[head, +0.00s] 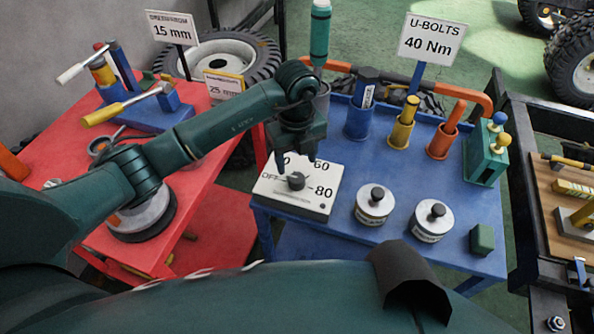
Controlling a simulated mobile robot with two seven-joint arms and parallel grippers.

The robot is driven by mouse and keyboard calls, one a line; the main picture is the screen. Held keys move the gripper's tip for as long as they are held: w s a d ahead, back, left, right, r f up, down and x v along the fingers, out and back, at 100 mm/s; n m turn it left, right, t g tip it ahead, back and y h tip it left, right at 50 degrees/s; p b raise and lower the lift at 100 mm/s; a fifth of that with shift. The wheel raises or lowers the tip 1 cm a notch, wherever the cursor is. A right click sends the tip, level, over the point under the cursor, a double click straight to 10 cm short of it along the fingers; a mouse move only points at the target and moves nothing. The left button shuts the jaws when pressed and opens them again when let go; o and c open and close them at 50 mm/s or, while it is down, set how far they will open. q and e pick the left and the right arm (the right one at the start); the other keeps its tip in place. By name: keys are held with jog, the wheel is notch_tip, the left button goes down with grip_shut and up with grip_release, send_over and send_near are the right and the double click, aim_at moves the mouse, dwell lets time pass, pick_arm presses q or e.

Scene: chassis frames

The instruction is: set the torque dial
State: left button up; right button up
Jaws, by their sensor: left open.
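The torque dial is a white box (275,205) on the left side of the blue table (345,233). Its top carries the marks OFF, 60 and 80; another number is partly covered by my gripper. A dark round knob (297,182) sits in the middle of the box top. Which mark it points to is too small to tell. My left gripper (298,162) points down just above the knob, with its fingers apart. Whether the fingers touch the knob I cannot tell. A sign (431,38) behind reads "U-BOLTS 40 Nm". My right gripper is not in view.
Two round weights with black knobs (374,205) (433,220) stand right of the dial. Blue, yellow and orange holders (402,129) line the table's back. A red table (202,205) with tools is at the left; a black cart (522,160) is at the right.

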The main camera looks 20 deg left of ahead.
aim_at(297, 177)
pick_arm(q)
notch_tip(297, 177, down, 6)
jog(key=shift+r, duration=0.15)
jog(key=shift+c, duration=0.5)
jog(key=c, duration=0.9)
